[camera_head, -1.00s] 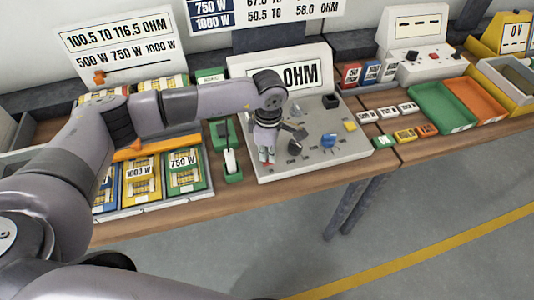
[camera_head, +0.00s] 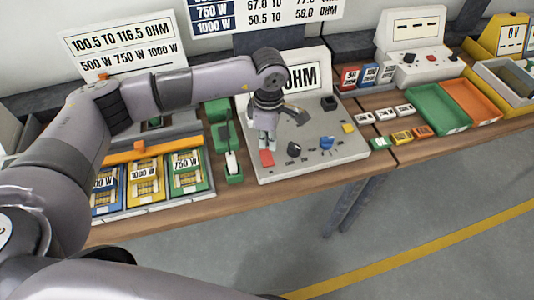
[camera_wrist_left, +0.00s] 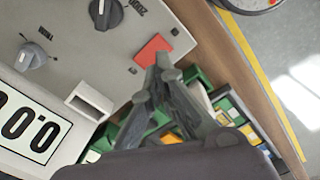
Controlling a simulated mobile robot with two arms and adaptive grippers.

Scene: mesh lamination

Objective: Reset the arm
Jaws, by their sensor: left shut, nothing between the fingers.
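My left arm reaches in from the left across the bench in the head view. Its gripper (camera_head: 266,142) points down over the grey ohm meter panel (camera_head: 325,160), just behind the red button (camera_head: 267,158). The left gripper is shut and empty. In the left wrist view its fingertips (camera_wrist_left: 163,66) meet near the red button (camera_wrist_left: 153,50); I cannot tell whether they touch it. The meter's display (camera_head: 302,76) is partly hidden by my arm. My right gripper is not in view.
A tray with blue, yellow and green wattage cards (camera_head: 144,182) stands left of the panel, with an orange bar (camera_head: 140,149) above it. A green device (camera_head: 232,165) sits between them. Green (camera_head: 437,108) and orange (camera_head: 470,102) trays lie right. The floor in front is clear.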

